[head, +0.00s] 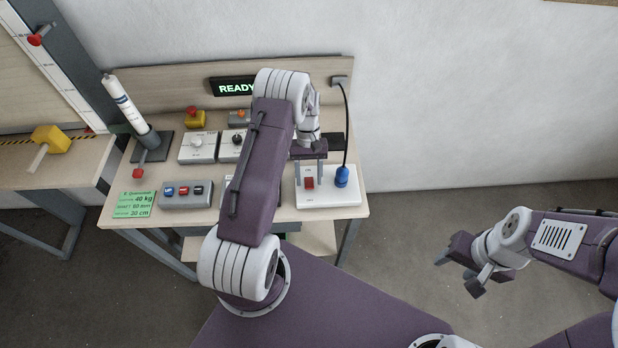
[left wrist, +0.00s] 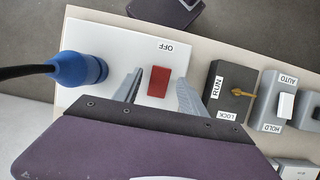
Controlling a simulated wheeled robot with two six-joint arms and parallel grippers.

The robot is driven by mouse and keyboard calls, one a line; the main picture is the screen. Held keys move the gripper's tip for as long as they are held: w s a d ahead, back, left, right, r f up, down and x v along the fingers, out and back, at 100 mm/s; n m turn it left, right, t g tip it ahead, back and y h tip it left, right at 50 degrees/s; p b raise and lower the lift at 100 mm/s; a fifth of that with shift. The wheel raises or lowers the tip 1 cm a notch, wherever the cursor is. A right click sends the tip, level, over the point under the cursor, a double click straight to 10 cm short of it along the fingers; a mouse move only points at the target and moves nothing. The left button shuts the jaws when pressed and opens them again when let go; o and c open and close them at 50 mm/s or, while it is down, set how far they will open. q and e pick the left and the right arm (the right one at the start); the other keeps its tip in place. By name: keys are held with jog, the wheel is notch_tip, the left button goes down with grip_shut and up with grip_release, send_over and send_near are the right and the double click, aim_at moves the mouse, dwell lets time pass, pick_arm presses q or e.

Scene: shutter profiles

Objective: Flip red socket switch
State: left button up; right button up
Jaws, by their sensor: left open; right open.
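The red socket switch (head: 309,183) is a small red rocker on a white socket plate (head: 340,198) at the bench's front right. In the left wrist view the red switch (left wrist: 158,82) sits between my left gripper's two grey fingers, beside the "OFF" label. My left gripper (head: 310,180) is open, over the plate with its fingers apart on either side of the switch; I cannot tell whether they touch the plate. My right gripper (head: 468,268) is open and empty, out over the floor to the right of the bench.
A blue plug (head: 342,177) with a black cable stands in the plate beside the switch. A RUN/LOCK key switch (left wrist: 229,90) and an AUTO/HOLD switch (left wrist: 280,100) are nearby. A button box (head: 186,194) and a "READY" display (head: 232,87) are further left.

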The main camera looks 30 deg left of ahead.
pick_arm(q)
jog(key=b+v, duration=0.1)
jog(key=v, duration=0.7)
jog(key=shift+r+b, duration=0.25)
jog(key=shift+b, duration=0.15)
jog(key=shift+a, duration=0.1)
